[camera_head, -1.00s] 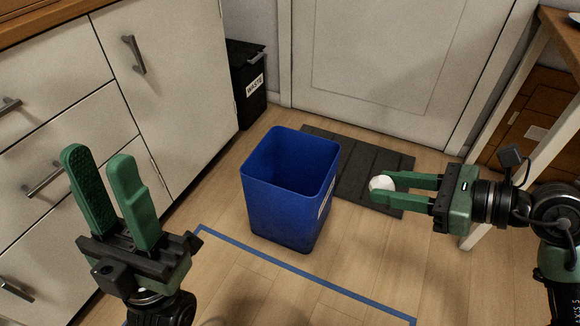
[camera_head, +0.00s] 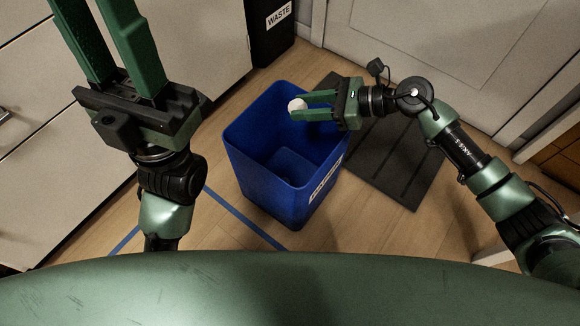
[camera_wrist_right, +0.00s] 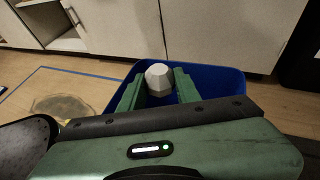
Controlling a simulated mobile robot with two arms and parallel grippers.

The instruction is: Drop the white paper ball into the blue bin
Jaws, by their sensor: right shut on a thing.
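The white paper ball (camera_head: 297,105) is pinched at the fingertips of my right gripper (camera_head: 299,108) in the head view. The ball and fingers show over the opening of the blue bin (camera_head: 262,178). In the right wrist view the ball (camera_wrist_right: 159,79) sits between the two green fingers, with the blue bin's rim (camera_wrist_right: 218,74) behind and around it. The visible floor of the bin looks empty. My left gripper (camera_head: 95,20) is at the upper left of the head view, its two fingers apart with nothing between them; its tips are cut off by the frame.
A black waste bin (camera_head: 275,35) stands by the cabinets (camera_head: 195,35). A dark mat (camera_head: 385,160) lies right of the blue bin, before a white door (camera_head: 440,50). Blue tape (camera_head: 240,218) marks the floor. A wooden piece of furniture (camera_head: 565,155) is at the right edge.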

